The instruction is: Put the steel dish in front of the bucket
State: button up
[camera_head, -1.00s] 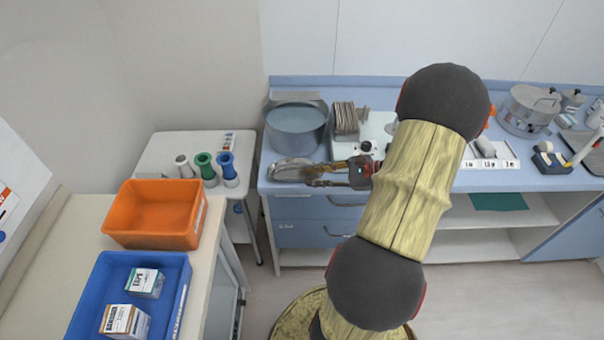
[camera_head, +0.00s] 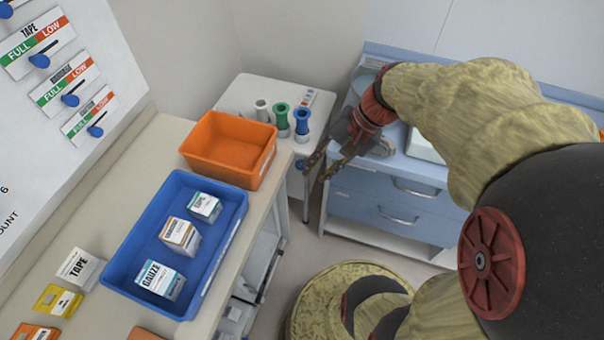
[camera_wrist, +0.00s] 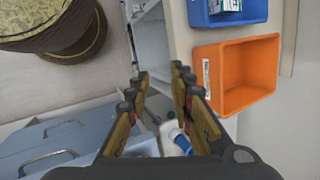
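My gripper (camera_head: 318,168) is open, with nothing between its fingers, and hangs past the left front corner of the blue counter. In the wrist view its two fingers (camera_wrist: 160,78) stand apart over the gap beside the counter. The bucket (camera_head: 364,82) is a blue-grey round vessel at the counter's left end, mostly hidden behind my arm. A grey edge (camera_head: 384,147) shows just right of my gripper, at the counter's front. It may be the steel dish, but my gripper covers most of that spot and I cannot tell.
A white side table (camera_head: 240,95) left of the counter holds green, blue and white holders. An orange bin (camera_head: 228,147) and a blue bin (camera_head: 207,245) with several boxes stand on the beige counter (camera_head: 150,150). Open floor lies between the counters.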

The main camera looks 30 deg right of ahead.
jog(key=s+a+r+n+t+h, duration=0.3)
jog(key=a+r+n, duration=0.4)
jog(key=n, duration=0.3)
jog(key=shift+s+a+r+n+h, duration=0.35)
jog(key=shift+s+r+n+h, duration=0.05)
jog(key=shift+s+r+h, duration=0.55)
jog(key=shift+f, duration=0.1)
